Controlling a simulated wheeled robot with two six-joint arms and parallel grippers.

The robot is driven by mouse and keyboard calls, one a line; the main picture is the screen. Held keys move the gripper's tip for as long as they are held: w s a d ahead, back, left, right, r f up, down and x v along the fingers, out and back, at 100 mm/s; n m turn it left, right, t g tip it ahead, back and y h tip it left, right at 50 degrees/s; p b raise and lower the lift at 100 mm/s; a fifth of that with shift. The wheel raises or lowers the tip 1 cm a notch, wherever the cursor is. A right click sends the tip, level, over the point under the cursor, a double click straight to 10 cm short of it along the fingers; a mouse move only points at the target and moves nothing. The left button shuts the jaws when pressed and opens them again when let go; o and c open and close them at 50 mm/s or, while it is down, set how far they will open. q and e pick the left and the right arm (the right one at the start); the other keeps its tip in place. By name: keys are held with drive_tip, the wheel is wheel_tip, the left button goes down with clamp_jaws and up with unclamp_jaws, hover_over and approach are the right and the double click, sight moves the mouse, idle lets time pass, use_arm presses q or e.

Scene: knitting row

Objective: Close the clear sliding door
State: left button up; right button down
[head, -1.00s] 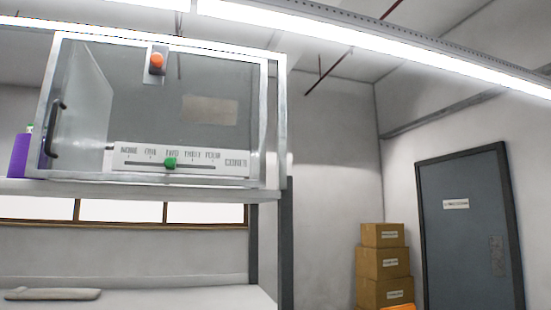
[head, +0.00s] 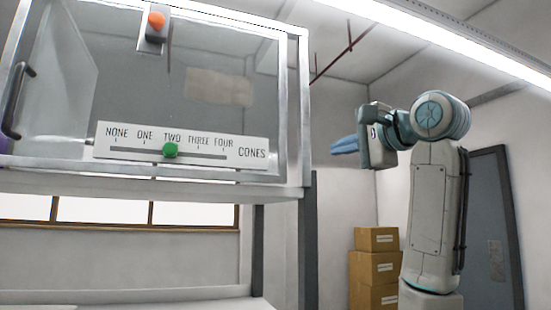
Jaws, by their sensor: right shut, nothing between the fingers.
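The clear sliding door (head: 70,75) is a see-through panel at the left of a metal-framed case, with a dark upright handle (head: 18,100) at the far left edge of the head view. The panel looks angled, and I cannot tell how far it stands open. The case's frame (head: 304,100) ends right of the picture's middle. My right gripper (head: 335,148) is raised to the right of the case, with blue fingers pointing left toward it. It is shut and empty, apart from the case. My left gripper is not in view.
On the case are an orange knob (head: 156,19) and a scale plate (head: 250,151) with a green slider (head: 170,149) at TWO. The case stands on a white shelf (head: 200,187). Stacked cardboard boxes (head: 375,268) and a grey door (head: 488,215) are behind my right arm.

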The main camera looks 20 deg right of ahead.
drive_tip(key=w+a+r+p, duration=0.1)
drive_tip(key=w+a+p, duration=0.5)
drive_tip(key=w, duration=0.2)
drive_tip(key=shift+p, duration=0.35)
